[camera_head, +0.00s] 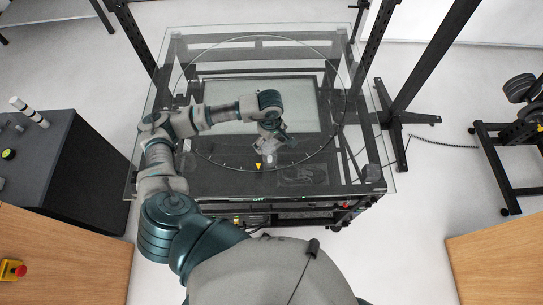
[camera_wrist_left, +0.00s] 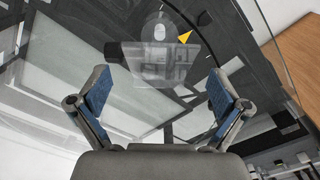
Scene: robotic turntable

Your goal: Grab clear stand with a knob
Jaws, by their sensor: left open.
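The clear stand (camera_head: 268,148) is on the glass tabletop, near the front edge of the marked ring. In the left wrist view the see-through stand (camera_wrist_left: 160,68) lies ahead of the fingers, with a dark knob-like part (camera_wrist_left: 114,52) on its left side. My left gripper (camera_head: 271,131) is above the stand and partly covers it in the head view. In the left wrist view the left gripper (camera_wrist_left: 160,85) is open, with its blue-padded fingers apart to either side of the stand's near part. Nothing is held between them. My right gripper is out of view.
The glass tabletop (camera_head: 355,178) sits on a dark frame with upright posts behind it. A yellow triangle marker (camera_head: 258,167) lies near the stand. A dark cabinet (camera_head: 75,165) stands at left, and wooden surfaces (camera_head: 500,260) are at both front corners. The glass right of the stand looks clear.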

